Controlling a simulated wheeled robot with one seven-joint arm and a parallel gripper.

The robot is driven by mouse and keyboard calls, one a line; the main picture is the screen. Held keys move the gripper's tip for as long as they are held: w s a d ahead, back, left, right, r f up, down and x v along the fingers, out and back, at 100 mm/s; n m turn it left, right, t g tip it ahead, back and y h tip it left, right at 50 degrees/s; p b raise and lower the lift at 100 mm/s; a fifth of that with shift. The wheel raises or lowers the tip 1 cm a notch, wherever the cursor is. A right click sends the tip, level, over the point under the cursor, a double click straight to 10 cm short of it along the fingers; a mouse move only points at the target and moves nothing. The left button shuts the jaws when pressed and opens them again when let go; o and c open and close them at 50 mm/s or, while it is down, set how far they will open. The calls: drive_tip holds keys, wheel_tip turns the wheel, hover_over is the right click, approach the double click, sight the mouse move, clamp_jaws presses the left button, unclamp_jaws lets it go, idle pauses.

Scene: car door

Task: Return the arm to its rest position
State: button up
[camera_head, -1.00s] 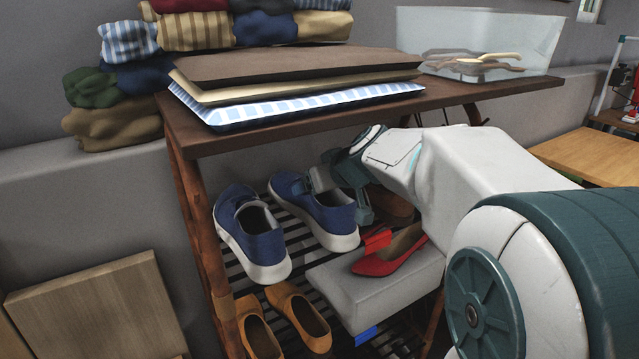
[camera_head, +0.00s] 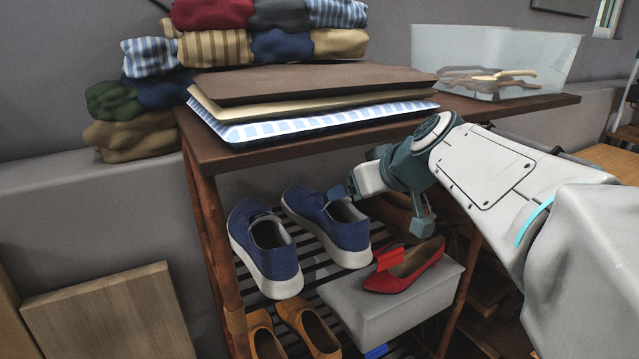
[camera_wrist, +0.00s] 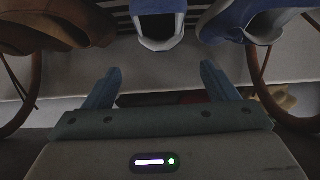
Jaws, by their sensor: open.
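My gripper (camera_head: 382,210) is in front of the shoe rack, just right of the right-hand blue shoe in the head view. Its fingers (camera_wrist: 160,85) are spread apart with nothing between them in the wrist view. A pair of blue shoes (camera_head: 267,252) with white soles stands on the slatted upper shelf. The right-hand blue shoe (camera_head: 325,222) is partly behind the gripper. The arm reaches in from the right, in front of the rack. Whether any finger touches a shoe cannot be told.
A red shoe (camera_head: 405,268) sits on a grey box (camera_head: 400,305) below the gripper. Brown shoes (camera_head: 295,335) stand lower left. The wooden rack top (camera_head: 330,132) lies above, with folded cloths and a clear bin (camera_head: 490,62). A wooden board (camera_head: 105,315) leans at left.

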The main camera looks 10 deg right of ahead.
drive_tip(key=shift+s+a+p, duration=0.2)
drive_tip(key=shift+s+p, duration=0.05)
drive_tip(key=shift+p, duration=0.2)
drive_tip(key=s+a+f+m+g+h+p, duration=0.1)
drive_tip(key=s+f+g+p, duration=0.1)
drive_tip(key=s+p, duration=0.4)
drive_tip(key=s+a+f+m+g+h+p, duration=0.1)
drive_tip(key=s+g+p, duration=0.4)
drive_tip(key=s, duration=0.6)
wheel_tip(320, 180, down, 3)
drive_tip(key=shift+a+r+m+h+p, duration=0.15)
drive_tip(key=shift+a+m+h+p, duration=0.3)
drive_tip(key=shift+m+p, duration=0.4)
